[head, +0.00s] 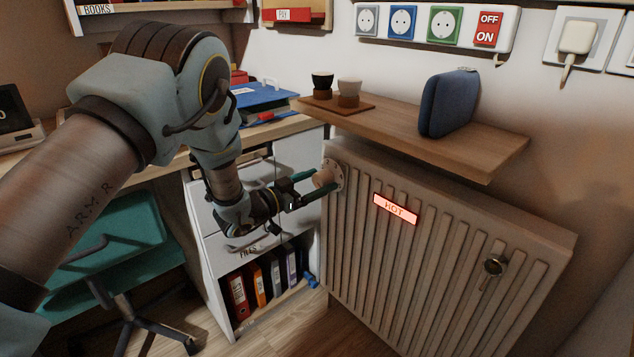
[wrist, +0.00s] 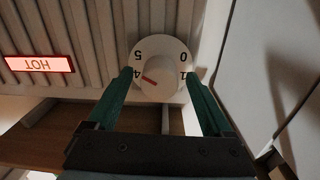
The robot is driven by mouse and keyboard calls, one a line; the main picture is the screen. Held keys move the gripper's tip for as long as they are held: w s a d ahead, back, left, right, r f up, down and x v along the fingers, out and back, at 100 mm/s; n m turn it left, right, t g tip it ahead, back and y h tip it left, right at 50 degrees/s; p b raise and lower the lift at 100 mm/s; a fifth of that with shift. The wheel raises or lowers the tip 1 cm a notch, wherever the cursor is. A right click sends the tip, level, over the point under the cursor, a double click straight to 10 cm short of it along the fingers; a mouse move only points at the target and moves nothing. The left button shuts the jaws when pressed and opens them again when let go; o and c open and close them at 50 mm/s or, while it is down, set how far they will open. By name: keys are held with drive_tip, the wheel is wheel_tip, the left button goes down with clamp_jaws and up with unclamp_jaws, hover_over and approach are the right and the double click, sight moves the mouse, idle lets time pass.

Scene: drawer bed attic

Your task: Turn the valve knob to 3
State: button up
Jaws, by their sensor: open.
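The valve knob (head: 324,177) is a pale, wood-coloured knob on a round white dial at the upper left corner of the radiator. In the wrist view the knob (wrist: 160,73) shows upside down, with 5, 0, 1 and 4 readable on its dial. A red mark on the knob points at or close to 4. The figures 2 and 3 cannot be seen. My gripper (head: 311,187) is open at the knob. In the wrist view its two teal fingers (wrist: 159,82) stand either side of the knob; contact cannot be told.
The ribbed radiator (head: 430,235) carries a lit red HOT sign (head: 395,209) and a small metal fitting (head: 492,267). A wooden shelf (head: 470,150) above holds two cups and a blue pouch (head: 448,103). A white drawer cabinet (head: 215,262) with binders stands left of the radiator.

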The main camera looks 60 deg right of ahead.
clamp_jaws()
idle(0.5)
drive_tip(key=shift+n, duration=0.4)
drive_tip(key=n+p, duration=0.1)
drive_tip(key=n, duration=0.2)
drive_tip(key=shift+w+n+p, duration=0.1)
drive_tip(key=shift+n+p, duration=0.2)
drive_tip(key=shift+n, duration=0.1)
drive_tip(key=n, duration=0.5)
drive_tip(key=shift+n+p, duration=0.3)
drive_tip(key=shift+p, duration=0.1)
drive_tip(key=n, duration=0.4)
drive_tip(key=shift+n, duration=0.3)
drive_tip(key=shift+n+h, duration=0.3)
drive_tip(key=shift+n, duration=2)
